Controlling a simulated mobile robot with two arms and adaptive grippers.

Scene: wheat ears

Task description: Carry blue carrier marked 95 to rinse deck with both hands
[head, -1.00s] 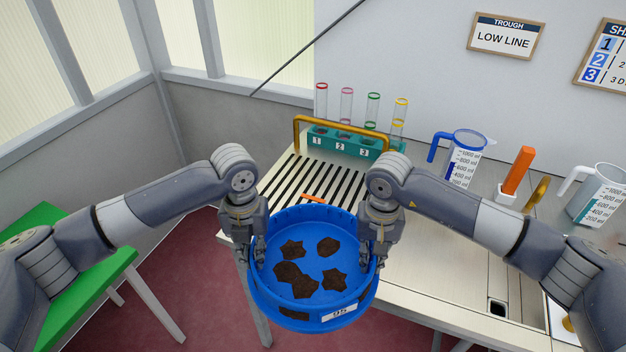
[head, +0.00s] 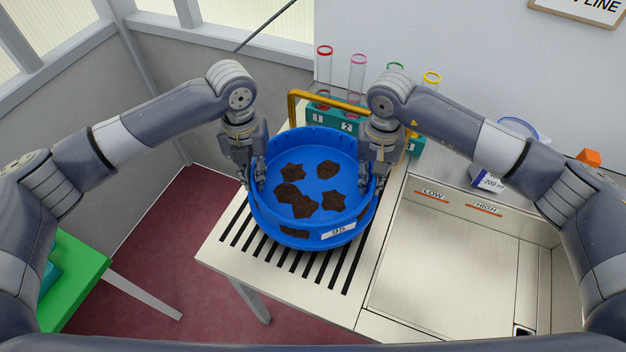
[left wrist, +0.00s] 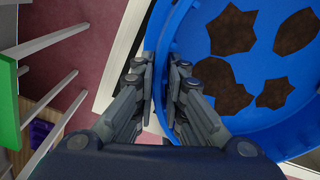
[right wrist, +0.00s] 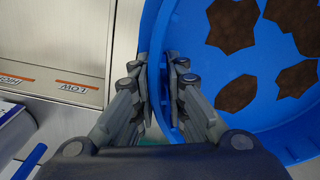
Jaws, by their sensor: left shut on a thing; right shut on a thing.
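The blue carrier (head: 338,178) is a round tub with a white label reading 95 on its near side and several dark brown patches on its floor. My left gripper (head: 256,186) is shut on its left rim, and the left wrist view shows the fingers (left wrist: 160,90) either side of the wall. My right gripper (head: 374,184) is shut on its right rim, as the right wrist view shows (right wrist: 160,85). The carrier is level over the slatted rinse deck (head: 225,250). I cannot tell whether it touches the slats.
A teal rack (head: 318,117) with tubes and a yellow bar stands behind the carrier. A trough basin (head: 450,265) marked LOW and HIGH lies to the right. A jug (head: 487,181) is partly hidden by my right arm. A green table (head: 75,275) is at lower left.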

